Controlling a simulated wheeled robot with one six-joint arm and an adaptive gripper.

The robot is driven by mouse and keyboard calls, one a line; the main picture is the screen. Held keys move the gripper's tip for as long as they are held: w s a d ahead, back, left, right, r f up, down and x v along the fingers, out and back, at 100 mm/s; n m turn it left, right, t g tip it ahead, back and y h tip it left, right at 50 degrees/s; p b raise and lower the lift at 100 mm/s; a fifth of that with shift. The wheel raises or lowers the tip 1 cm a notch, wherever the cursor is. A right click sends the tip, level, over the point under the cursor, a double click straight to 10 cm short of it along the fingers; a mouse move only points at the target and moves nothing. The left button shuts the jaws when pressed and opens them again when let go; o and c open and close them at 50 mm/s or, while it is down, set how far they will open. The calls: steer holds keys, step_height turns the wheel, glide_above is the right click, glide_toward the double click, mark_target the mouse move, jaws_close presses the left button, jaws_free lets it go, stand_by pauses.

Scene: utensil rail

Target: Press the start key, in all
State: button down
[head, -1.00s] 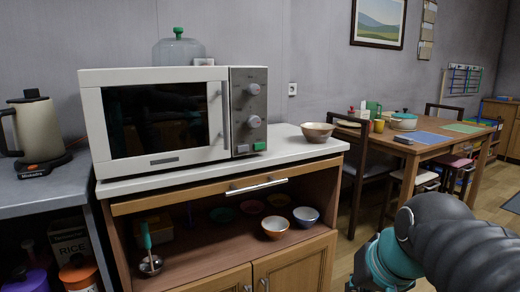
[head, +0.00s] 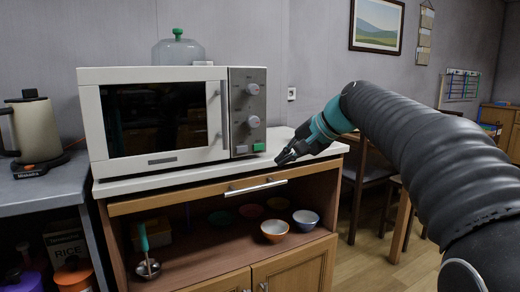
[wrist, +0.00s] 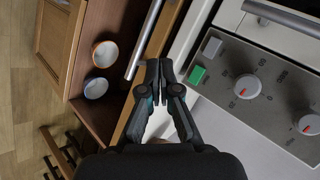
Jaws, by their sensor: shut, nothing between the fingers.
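A white microwave (head: 152,73) stands on the cabinet top, its door closed. Its grey control panel has two knobs and, at the bottom, a green key (head: 258,147) beside a grey key (head: 241,150). In the wrist view the green key (wrist: 196,76) lies just right of the fingertips, with the grey key (wrist: 212,47) above it. My gripper (head: 281,160) is shut and empty, in front of the panel's lower right corner. In the wrist view the fingertips (wrist: 159,64) meet and appear apart from the keys.
A drawer handle (head: 256,186) runs across the cabinet front below. Bowls (head: 274,230) stand on the open shelf, and a kettle (head: 33,128) is on the left counter. A chair (head: 370,170) and the table stand to the right.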

mark_target(259, 147)
steer(key=w+a+p, duration=0.5)
steer(key=w, duration=0.2)
steer(key=shift+w, duration=0.15)
stand_by(0.5)
stand_by(1.3)
steer(key=shift+w+a+r+p, duration=0.1)
steer(key=shift+w+a+p, duration=0.1)
steer(key=shift+p, duration=0.2)
steer(key=shift+w, duration=0.1)
